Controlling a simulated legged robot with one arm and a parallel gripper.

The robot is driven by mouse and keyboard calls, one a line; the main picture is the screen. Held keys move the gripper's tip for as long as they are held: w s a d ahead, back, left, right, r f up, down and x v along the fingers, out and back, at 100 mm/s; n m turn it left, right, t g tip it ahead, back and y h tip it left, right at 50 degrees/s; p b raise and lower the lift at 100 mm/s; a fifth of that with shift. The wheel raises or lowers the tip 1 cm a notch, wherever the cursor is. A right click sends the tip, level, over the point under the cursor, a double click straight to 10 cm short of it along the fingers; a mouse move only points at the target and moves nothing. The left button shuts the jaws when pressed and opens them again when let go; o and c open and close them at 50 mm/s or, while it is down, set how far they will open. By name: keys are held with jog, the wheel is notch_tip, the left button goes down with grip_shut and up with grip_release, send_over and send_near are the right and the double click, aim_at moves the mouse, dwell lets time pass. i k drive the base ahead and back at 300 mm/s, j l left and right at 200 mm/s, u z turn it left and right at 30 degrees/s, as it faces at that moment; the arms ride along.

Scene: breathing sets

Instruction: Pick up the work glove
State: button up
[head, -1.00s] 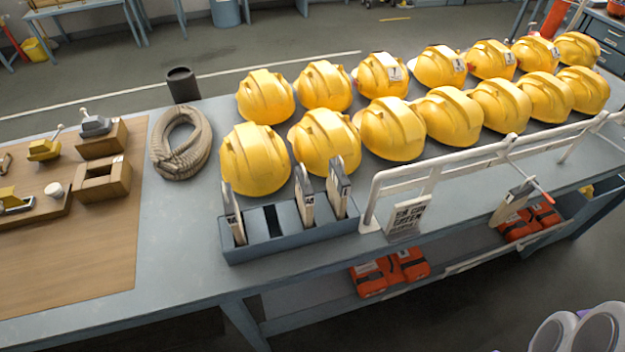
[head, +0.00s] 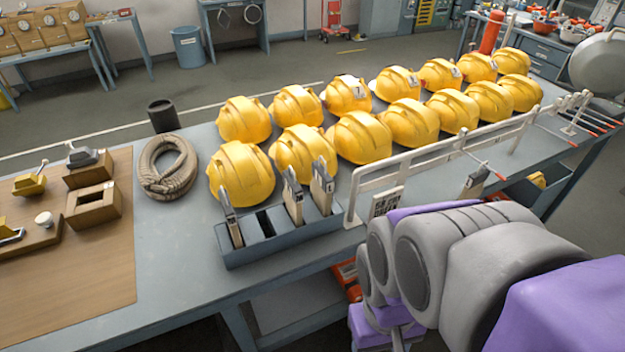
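I do not make out a work glove in the head view. Large grey and purple links of my own arm fill the lower right and hide part of the bench front and the lower shelf. No gripper fingers show.
Two rows of yellow hard hats (head: 362,137) stand on the grey bench (head: 185,235). A slotted blue-grey holder (head: 283,241), a white rail (head: 437,158), a coiled hose (head: 167,167) and a black cup (head: 163,115) share it. A wooden board (head: 85,265) lies left. A rounded grey object (head: 600,62) is top right.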

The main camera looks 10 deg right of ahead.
aim_at(322, 186)
jog(key=j+z, duration=0.4)
jog(key=k+j+z, duration=0.15)
jog(key=j+z, duration=0.3)
jog(key=k+j+z, duration=0.2)
jog(key=z, duration=0.2)
